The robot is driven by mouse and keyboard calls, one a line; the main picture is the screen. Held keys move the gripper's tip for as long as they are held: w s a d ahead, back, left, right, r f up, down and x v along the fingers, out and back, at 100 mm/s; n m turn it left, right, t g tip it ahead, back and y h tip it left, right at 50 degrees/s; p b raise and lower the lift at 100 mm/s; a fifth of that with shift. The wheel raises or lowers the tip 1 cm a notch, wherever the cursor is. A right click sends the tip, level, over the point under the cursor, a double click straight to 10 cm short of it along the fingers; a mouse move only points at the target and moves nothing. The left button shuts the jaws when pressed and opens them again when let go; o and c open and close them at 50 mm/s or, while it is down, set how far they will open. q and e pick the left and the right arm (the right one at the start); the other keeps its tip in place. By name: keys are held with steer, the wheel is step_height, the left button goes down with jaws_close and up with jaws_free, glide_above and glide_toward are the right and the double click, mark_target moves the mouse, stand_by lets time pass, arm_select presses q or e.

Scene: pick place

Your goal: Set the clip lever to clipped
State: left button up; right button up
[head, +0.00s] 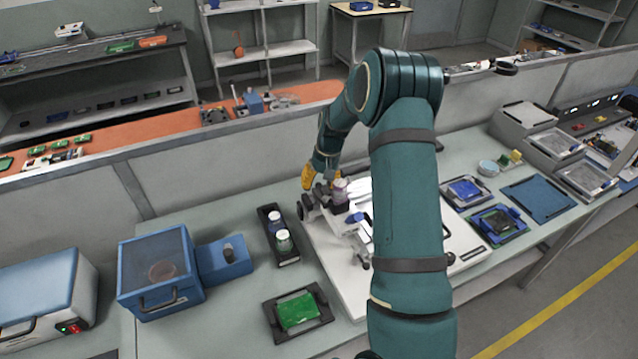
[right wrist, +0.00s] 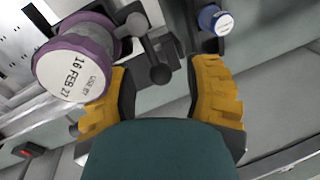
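A white stand (head: 350,225) with a clamp device sits on the bench behind my right arm. It carries a purple-rimmed vial (head: 341,190), whose "16 FEB 27" label shows in the right wrist view (right wrist: 72,68). Dark ball-ended levers (right wrist: 160,74) stick out beside the vial; I cannot tell which is the clip lever or its setting. My right gripper (head: 318,180), with yellow fingers, is at the stand's far left side. In the right wrist view its fingers (right wrist: 160,85) are apart, with a dark ball between them in the picture; contact is unclear. My left gripper is not in view.
A dark rack (head: 270,250) with two capped vials stands left of the stand. A blue box (head: 160,275) is farther left. Blue-topped trays (head: 498,224) lie to the right. A low partition (head: 225,175) runs behind.

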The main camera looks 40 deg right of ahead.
steer(key=v, duration=1.2)
steer(key=shift+a, duration=0.1)
stand_by(0.5)
